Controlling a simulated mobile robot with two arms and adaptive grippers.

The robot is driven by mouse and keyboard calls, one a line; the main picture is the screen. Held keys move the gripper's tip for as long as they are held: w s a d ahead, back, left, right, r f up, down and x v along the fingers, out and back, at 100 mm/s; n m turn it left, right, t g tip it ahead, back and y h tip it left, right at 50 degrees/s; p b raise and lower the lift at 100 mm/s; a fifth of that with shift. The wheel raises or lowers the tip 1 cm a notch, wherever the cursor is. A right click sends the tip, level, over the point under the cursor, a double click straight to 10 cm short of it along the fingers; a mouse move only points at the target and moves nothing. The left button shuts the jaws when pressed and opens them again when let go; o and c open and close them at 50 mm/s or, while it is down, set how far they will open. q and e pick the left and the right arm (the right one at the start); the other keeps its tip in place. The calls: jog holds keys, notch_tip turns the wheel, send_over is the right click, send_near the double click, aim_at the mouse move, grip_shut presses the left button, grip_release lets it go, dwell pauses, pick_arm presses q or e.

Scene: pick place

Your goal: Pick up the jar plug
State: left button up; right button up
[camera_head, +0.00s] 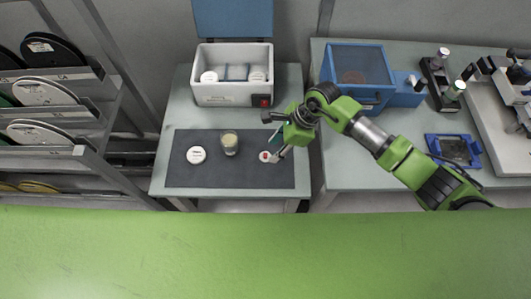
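A small white round piece with a red spot (265,156), which looks like the jar plug, lies at the right part of the dark mat (245,178). My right gripper (274,155) points down right at this piece, at its right edge. I cannot tell whether the fingers touch it or are closed around it. A glass jar with pale yellowish contents (230,143) stands upright on the mat to the left. A white round disc (196,155) lies flat further left. My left gripper is not in view.
Behind the mat stands a white box with a raised blue lid (232,88), holding white round items. A blue case (358,70) and metal instruments stand on the right table (380,170). A shelf rack with discs (50,95) is at the left. The mat's front strip is clear.

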aim_at(268, 155)
jog(key=shift+s+a+f, duration=0.1)
jog(key=shift+a+f, duration=0.6)
jog(key=shift+f, duration=0.7)
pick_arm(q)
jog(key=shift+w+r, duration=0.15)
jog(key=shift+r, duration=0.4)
pick_arm(e)
jog(key=c, duration=0.9)
